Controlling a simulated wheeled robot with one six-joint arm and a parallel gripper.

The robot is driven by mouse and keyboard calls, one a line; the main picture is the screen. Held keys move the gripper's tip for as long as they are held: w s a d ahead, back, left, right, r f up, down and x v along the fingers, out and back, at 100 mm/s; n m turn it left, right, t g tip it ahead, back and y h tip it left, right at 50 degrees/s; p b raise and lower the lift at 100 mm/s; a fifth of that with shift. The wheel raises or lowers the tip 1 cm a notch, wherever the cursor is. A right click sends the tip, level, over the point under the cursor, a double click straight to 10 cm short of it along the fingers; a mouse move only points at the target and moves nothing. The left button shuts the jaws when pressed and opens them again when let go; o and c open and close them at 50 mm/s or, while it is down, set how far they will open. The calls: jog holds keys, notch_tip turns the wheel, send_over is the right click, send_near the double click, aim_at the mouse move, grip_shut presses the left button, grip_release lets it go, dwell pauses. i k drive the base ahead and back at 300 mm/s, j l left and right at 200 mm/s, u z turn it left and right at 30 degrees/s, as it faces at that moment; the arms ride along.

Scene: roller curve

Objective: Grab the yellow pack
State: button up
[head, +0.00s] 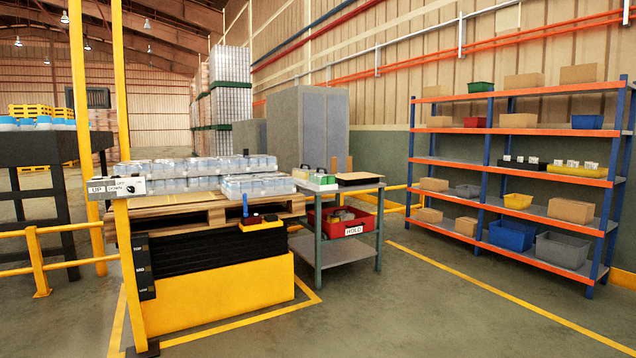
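A long yellow pack-like item (578,170) lies on the middle level of the shelf rack at the right, with small white pieces along its top. It sits just right of a similar black item (524,165). My gripper is not in view.
The blue and orange rack (484,130) also holds cardboard boxes and bins, including a yellow bin (518,201). A grey workbench (345,187) with a red bin stands beside the yellow lift (220,295), whose pallet carries clear packs. Open floor (430,310) lies before the rack.

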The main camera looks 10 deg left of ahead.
aim_at(299, 174)
jog(key=i+u, duration=0.1)
jog(key=i, duration=3.25)
